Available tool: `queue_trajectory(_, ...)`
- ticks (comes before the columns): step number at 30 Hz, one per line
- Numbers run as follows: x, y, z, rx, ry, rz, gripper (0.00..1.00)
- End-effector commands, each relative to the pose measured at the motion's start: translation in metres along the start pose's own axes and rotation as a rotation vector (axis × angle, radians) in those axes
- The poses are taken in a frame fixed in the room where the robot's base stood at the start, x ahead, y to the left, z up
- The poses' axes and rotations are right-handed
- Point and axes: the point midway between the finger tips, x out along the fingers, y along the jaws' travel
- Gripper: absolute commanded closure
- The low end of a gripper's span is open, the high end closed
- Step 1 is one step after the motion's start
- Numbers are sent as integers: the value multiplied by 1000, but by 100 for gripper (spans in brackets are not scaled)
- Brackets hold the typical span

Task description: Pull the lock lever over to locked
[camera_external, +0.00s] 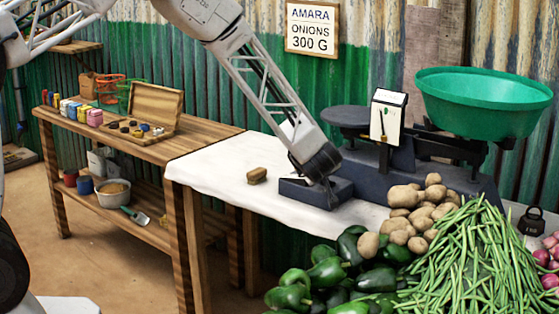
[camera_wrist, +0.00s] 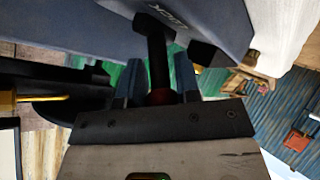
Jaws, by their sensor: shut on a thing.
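My gripper (camera_wrist: 162,78) shows in the wrist view with a bluish finger on each side of the dark lock lever (camera_wrist: 157,52). It is shut on the lever, whose far end meets a dark blue housing (camera_wrist: 205,22) marked "LOCK". In the external view my gripper (camera_external: 325,170) points down at a low dark blue box (camera_external: 315,195) at the near side of the balance. The lever is hidden there by my gripper, so I cannot tell its exact angle. The balance (camera_external: 398,150) has a flat dark plate (camera_external: 347,117) and a green pan (camera_external: 483,95).
Potatoes (camera_external: 415,210), green beans (camera_external: 460,260) and dark green peppers (camera_external: 330,270) crowd the near right. An open wooden case (camera_external: 155,105) stands on the left bench. The cloth's left part is clear.

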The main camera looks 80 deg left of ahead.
Motion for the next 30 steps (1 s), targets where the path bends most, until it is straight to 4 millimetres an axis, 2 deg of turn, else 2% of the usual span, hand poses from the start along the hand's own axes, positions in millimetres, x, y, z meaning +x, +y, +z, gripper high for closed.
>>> queue_trajectory(4,-1,2,0,0,0,2,100)
queue_trajectory(5,-1,2,0,0,0,2,68)
queue_trajectory(9,0,1,0,0,0,1,48)
queue_trajectory(22,-2,1,0,0,0,0,48)
queue_trajectory(30,-16,1,0,-1,0,1,48)
